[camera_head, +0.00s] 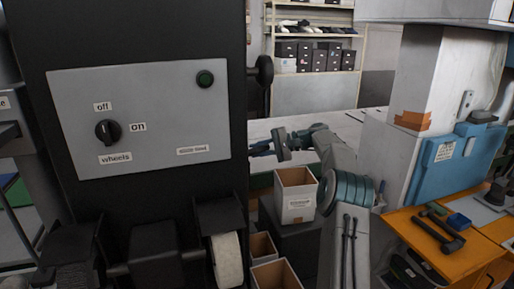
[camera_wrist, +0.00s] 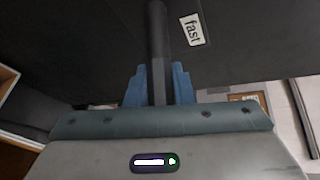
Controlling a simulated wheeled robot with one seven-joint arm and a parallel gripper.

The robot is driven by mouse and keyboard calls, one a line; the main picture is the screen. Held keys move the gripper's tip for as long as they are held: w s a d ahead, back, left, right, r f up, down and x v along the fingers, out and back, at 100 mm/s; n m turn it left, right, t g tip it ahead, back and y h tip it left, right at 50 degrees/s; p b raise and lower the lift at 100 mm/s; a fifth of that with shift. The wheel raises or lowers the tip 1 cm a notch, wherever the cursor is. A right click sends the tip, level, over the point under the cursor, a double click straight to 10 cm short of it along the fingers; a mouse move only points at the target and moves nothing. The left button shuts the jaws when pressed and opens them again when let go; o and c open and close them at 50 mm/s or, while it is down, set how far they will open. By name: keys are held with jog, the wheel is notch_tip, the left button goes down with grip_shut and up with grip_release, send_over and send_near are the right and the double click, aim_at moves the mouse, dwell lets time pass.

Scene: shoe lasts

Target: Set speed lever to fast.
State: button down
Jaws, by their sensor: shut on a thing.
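The speed lever (camera_wrist: 157,38) is a dark straight rod in the wrist view, running down from the top edge between my blue fingers. A white label reading "fast" (camera_wrist: 191,29) is on the dark machine side, just right of the lever. My gripper (camera_wrist: 158,88) is shut on the lever, one finger on each side of it. In the head view my gripper (camera_head: 260,149) is at the right edge of the black machine (camera_head: 150,30). I cannot make out the lever there.
The machine's grey panel (camera_head: 225,120) has a wheels off/on knob (camera_head: 107,132) and a green button (camera_head: 205,78). A light wheel (camera_head: 226,262) sits below. Open boxes (camera_head: 297,205) stand under my arm. An orange bench (camera_head: 470,262) with tools is at right.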

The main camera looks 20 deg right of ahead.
jog(key=shift+r, duration=0.1)
dwell(0.3)
jog(key=c, duration=1.3)
grip_release()
jog(key=shift+w+a, duration=0.1)
jog(key=shift+o, duration=0.2)
jog(key=v, duration=1.2)
